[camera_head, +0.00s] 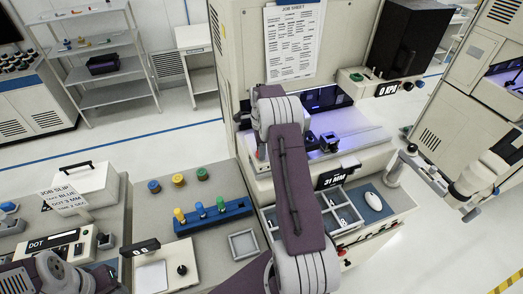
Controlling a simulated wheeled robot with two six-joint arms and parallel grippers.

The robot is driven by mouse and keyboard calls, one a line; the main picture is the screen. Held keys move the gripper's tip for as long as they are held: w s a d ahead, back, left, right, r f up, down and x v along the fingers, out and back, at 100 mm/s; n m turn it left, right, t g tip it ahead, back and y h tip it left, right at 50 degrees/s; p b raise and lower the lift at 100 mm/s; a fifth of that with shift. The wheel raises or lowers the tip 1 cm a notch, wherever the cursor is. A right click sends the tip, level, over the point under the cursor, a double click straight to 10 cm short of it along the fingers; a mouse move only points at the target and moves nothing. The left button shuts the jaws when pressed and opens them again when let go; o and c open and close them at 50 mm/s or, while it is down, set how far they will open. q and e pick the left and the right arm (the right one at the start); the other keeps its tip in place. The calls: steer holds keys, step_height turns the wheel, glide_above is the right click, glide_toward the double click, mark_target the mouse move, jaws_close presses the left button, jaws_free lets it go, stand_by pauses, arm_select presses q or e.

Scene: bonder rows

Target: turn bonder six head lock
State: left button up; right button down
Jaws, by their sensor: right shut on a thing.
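The bonder (233,75) in front of me is a tall beige cabinet with a purple-lit work area. My right arm reaches up across it from the bottom. My right gripper (317,142) is at the lit work area, shut on a small dark part there; I take this part to be the head lock, though the arm and jaws hide most of it. The plate (338,177) on the bonder's front is hard to read, so I cannot confirm its number. My left arm shows at the bottom left; its gripper (106,278) is dark and its jaws are unclear.
A sectioned tray (345,215) and a white mouse (373,201) lie below the bonder. A white jointed arm (478,178) stands right.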

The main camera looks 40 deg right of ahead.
steer(key=shift+a+f, duration=0.15)
stand_by(0.3)
steer(key=c, duration=1.2)
jaws_free()
steer(key=shift+o, duration=1)
steer(key=shift+w+a, duration=0.1)
steer(key=shift+r, duration=0.5)
step_height(320, 180, up, 8)
steer(key=b, duration=0.1)
steer(key=shift+r+b, duration=0.15)
steer(key=shift+b, duration=0.2)
